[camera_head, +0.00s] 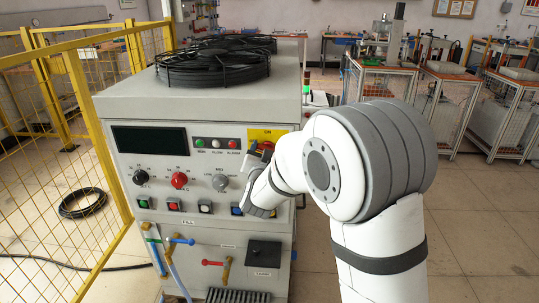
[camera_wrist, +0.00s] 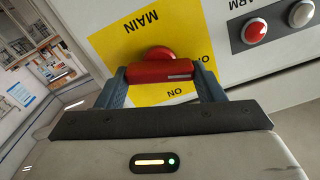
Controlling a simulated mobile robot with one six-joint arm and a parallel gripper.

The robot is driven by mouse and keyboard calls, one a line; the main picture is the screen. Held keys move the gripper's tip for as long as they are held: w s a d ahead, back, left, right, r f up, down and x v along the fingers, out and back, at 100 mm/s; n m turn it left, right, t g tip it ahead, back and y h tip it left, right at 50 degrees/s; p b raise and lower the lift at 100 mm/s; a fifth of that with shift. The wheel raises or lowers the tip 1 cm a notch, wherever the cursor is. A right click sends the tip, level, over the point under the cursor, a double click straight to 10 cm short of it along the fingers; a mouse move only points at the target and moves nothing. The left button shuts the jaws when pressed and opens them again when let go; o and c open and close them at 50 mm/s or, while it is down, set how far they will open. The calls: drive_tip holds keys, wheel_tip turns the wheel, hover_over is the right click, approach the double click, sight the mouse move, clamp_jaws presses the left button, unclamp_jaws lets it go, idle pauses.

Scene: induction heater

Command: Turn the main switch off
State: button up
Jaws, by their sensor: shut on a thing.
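The main switch is a red rotary knob with a bar handle (camera_wrist: 160,73) on a yellow plate (camera_wrist: 118,42) marked MAIN and ON. The plate appears turned in the wrist view. My gripper (camera_wrist: 162,76) is shut on the red handle, with one dark blue-grey finger at each end of the bar. A short pale mark shows near the right end of the handle. In the head view, the yellow plate (camera_head: 268,134) is at the upper right of the machine's front panel, and my gripper (camera_head: 262,150) reaches it from below; my wrist hides most of the switch there.
The grey induction heater (camera_head: 120,104) carries dials, a dark display (camera_head: 150,140), small lamps (camera_head: 217,143) and a row of buttons below. Coloured valve levers (camera_head: 180,241) stick out lower down. A yellow mesh fence (camera_head: 50,190) stands close on the left.

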drive_tip(key=shift+a+n, duration=0.1)
drive_tip(key=shift+n, duration=1.8)
drive_tip(key=o, duration=1)
drive_tip(key=shift+s+a+b, duration=0.15)
drive_tip(key=shift+s+b, duration=0.2)
drive_tip(key=shift+s, duration=3.5)
